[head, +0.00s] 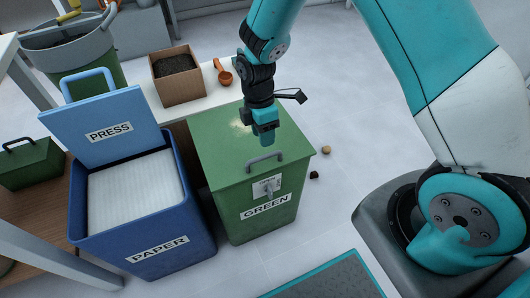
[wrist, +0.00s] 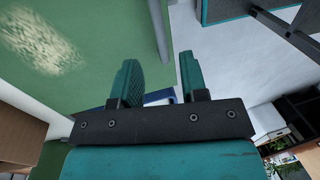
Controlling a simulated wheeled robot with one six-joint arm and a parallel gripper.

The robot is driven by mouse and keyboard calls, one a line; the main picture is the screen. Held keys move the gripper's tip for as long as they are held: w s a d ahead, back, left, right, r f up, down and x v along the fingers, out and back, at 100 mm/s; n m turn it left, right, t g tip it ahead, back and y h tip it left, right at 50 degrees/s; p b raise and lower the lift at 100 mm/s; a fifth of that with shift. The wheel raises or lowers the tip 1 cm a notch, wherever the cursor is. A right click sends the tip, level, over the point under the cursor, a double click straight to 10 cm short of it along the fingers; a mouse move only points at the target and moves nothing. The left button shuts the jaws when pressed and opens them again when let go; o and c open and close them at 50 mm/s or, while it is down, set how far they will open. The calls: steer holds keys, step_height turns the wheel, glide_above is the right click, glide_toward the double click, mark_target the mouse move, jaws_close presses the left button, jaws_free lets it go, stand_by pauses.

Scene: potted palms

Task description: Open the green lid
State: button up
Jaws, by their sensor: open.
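The green lid (head: 228,160) lies shut on the green bin (head: 240,226), which is labelled GREEN. Its grey bar handle (head: 265,158) sits near the front edge of the lid, above a small white tag. A pale worn patch marks the lid. My gripper (head: 265,140) points down over the lid, just behind the handle in the picture. In the wrist view my gripper (wrist: 157,64) is open and empty. The lid (wrist: 95,45) fills the left there, and a grey bar like the handle (wrist: 160,30) shows beyond the gap between the fingers. Contact cannot be seen.
A blue PAPER bin (head: 150,250) with its lid (head: 105,122) raised stands close on the left. Behind are a box of soil (head: 178,78), an orange scoop (head: 223,72) and a bucket (head: 70,50). A teal-edged mat (head: 335,280) lies in front. Small bits lie on the right floor.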

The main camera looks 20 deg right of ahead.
mark_target(265, 151)
steer(key=f, duration=0.3)
steer(key=s+f, duration=0.1)
steer(key=f, duration=0.2)
steer(key=shift+s+b, duration=0.1)
steer(key=shift+b, duration=0.3)
jaws_close()
